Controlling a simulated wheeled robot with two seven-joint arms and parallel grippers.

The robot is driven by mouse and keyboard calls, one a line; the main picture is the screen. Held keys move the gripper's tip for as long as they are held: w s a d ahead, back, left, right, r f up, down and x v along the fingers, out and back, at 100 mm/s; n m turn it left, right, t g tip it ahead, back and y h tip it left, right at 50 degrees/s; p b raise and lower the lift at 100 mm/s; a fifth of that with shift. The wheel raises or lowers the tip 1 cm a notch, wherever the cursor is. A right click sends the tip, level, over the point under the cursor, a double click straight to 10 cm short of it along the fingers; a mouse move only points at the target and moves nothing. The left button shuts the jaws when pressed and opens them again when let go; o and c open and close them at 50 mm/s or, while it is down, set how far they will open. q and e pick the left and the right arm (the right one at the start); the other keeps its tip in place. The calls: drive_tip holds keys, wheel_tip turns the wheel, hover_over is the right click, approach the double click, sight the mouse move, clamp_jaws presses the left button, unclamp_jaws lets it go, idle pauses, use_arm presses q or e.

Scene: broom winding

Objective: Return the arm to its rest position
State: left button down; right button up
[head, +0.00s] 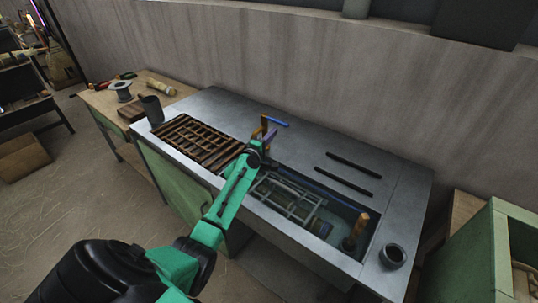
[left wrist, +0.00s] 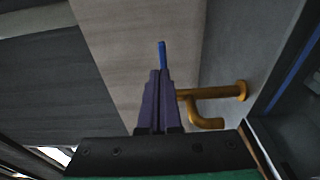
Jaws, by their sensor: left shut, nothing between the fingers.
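My left gripper (head: 269,138) is at the end of my green arm, over the middle of the grey metal workbench (head: 220,108). In the left wrist view its purple fingers (left wrist: 155,98) are together with nothing between them. An orange bent handle (head: 264,122) stands close beside the fingers; it also shows in the left wrist view (left wrist: 212,97), just right of them. I cannot tell whether they touch. A blue rod (head: 278,121) lies on the bench beyond the gripper. Its end shows past the fingertips in the left wrist view (left wrist: 162,55). My right gripper is not in view.
A slatted wooden rack (head: 197,140) lies left of my arm. Right of it is a sunken basin (head: 325,215) with a metal frame and an upright wooden handle (head: 356,228). Two black bars (head: 354,164), a dark cup (head: 152,110) and a dark round pot (head: 394,255) are on the bench.

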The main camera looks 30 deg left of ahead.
use_arm(q)
drive_tip(key=s+d+f+m+g+h+p, duration=0.1)
drive_tip(key=s+d+f+m+g+h, duration=0.15)
drive_tip(key=s+d+m, duration=0.45)
drive_tip(key=s+d+f+m+g+h+p, duration=0.1)
drive_tip(key=s+d+f+m+g+h, duration=0.1)
drive_tip(key=s+d+f+m+g, duration=0.5)
drive_tip(key=s+d+r+m+g+y, duration=0.15)
drive_tip(key=s+m, duration=0.25)
drive_tip(key=s, duration=0.6)
drive_tip(key=s+d+m+g+y, duration=0.1)
drive_tip(key=s+m+g, duration=0.2)
drive_tip(key=s, duration=0.7)
drive_tip(key=s+f+g+b, duration=0.1)
drive_tip(key=s+f, duration=0.1)
drive_tip(key=f, duration=1.1)
drive_tip(key=s+f+g+b, duration=0.1)
drive_tip(key=s+f, duration=0.1)
drive_tip(key=f, duration=1.1)
drive_tip(key=s+a+f+g, duration=0.1)
drive_tip(key=s+a+f, duration=0.2)
drive_tip(key=s+f, duration=1)
drive_tip(key=shift+s, duration=1.25)
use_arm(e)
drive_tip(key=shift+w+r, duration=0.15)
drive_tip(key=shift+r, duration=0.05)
